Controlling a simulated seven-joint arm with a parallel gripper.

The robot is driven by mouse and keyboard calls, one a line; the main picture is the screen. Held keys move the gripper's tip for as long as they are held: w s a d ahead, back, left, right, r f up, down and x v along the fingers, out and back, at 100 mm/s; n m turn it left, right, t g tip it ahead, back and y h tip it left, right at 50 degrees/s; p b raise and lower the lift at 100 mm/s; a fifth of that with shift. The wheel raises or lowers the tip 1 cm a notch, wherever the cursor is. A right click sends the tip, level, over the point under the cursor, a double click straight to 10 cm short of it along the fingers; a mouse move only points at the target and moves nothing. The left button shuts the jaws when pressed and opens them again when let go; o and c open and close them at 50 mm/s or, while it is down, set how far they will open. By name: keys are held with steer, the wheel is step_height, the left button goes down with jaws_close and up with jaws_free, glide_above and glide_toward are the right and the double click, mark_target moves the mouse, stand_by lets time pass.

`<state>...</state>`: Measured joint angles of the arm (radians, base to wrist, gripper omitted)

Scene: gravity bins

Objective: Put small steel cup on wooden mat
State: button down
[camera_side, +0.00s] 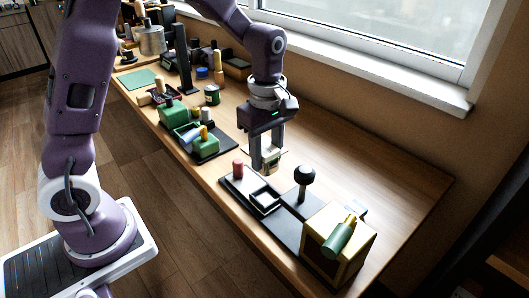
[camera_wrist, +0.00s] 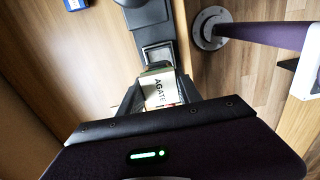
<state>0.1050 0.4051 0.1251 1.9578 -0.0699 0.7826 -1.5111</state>
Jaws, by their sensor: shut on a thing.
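My gripper (camera_side: 266,160) is over the middle of the bench, pointing down. In the wrist view its jaws are shut on a small cream block (camera_wrist: 160,91) with the lettering "AGATE". The block also shows between the fingers in the side view (camera_side: 270,158); its underside is hidden, so I cannot tell whether it touches the bench. A steel cup-like vessel (camera_side: 152,40) stands at the far left end of the bench, well away from my gripper. I cannot pick out a wooden mat with certainty.
A dark tray with a red peg (camera_side: 238,168), a black ball-topped lever (camera_side: 304,174) and a wooden box with a green cylinder (camera_side: 340,238) stand in front. Green fixtures (camera_side: 205,143) lie left, a green mat (camera_side: 138,79) farther back. The bench right of my gripper is clear.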

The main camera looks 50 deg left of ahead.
steer(key=w+a+f, duration=0.2)
steer(key=w+a, duration=0.5)
steer(key=a, duration=0.1)
steer(key=w+a+f, duration=0.2)
steer(key=w+a, duration=0.5)
steer(key=a, duration=0.2)
steer(key=shift+a+f, duration=0.3)
steer(key=shift+f, duration=0.05)
steer(key=shift+f, duration=3)
steer(key=shift+f, duration=0.45)
steer(key=c, duration=0.7)
jaws_free()
steer(key=shift+c, duration=0.2)
